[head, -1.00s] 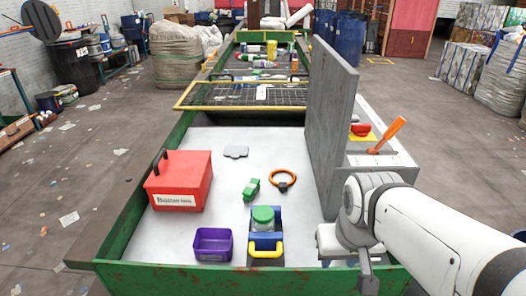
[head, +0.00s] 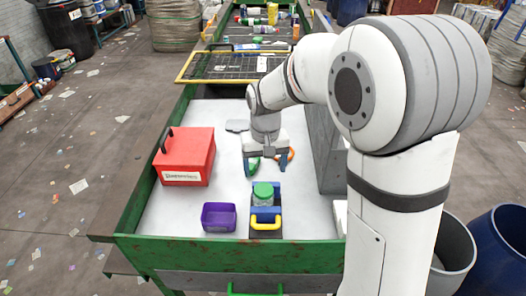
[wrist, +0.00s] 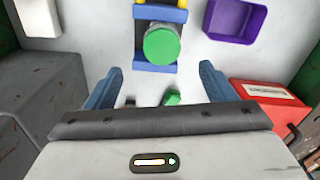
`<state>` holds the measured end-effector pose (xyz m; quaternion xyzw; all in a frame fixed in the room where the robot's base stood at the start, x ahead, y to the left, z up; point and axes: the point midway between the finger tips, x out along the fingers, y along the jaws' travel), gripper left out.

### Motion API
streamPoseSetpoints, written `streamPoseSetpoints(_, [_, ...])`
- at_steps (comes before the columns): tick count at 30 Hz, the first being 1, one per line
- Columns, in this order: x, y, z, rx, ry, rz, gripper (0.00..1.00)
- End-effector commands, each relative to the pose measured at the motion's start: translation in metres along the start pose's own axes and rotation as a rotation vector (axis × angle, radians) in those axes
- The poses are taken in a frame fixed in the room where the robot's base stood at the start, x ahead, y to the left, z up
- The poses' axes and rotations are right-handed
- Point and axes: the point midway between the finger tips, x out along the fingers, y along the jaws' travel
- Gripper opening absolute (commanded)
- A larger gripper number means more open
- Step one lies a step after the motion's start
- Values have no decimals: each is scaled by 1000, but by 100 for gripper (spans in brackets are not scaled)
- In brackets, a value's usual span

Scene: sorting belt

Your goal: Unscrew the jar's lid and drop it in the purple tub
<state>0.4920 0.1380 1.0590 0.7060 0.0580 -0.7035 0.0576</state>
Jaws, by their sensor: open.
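The jar (head: 262,201) is a clear jar standing upright in a blue holder (head: 276,212) with a yellow handle. Its green lid (head: 263,189) sits on top; the wrist view shows the lid (wrist: 161,46) ahead of my fingers. The purple tub (head: 219,218) stands left of the jar, and its inside looks empty. It also shows in the wrist view (wrist: 234,20) at top right. My gripper (head: 266,172) is open and empty, behind and above the jar. In the wrist view its blue fingertips (wrist: 160,70) are spread apart, clear of the lid.
A red box (head: 186,158) with a dark handle stands at left. A small green object (head: 252,165), an orange ring (head: 290,155) and a flat grey piece (head: 237,126) lie near my gripper. A grey upright panel (head: 325,145) stands right. Green walls edge the white surface.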

Motion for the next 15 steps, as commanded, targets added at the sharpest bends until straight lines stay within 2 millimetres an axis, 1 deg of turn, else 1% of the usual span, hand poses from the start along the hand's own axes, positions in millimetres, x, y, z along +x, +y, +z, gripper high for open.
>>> streamPoseSetpoints(5, [13,-4,-4,-3,-8,1,77])
streamPoseSetpoints(15, [63,-3,-3,-2,-9,1,77])
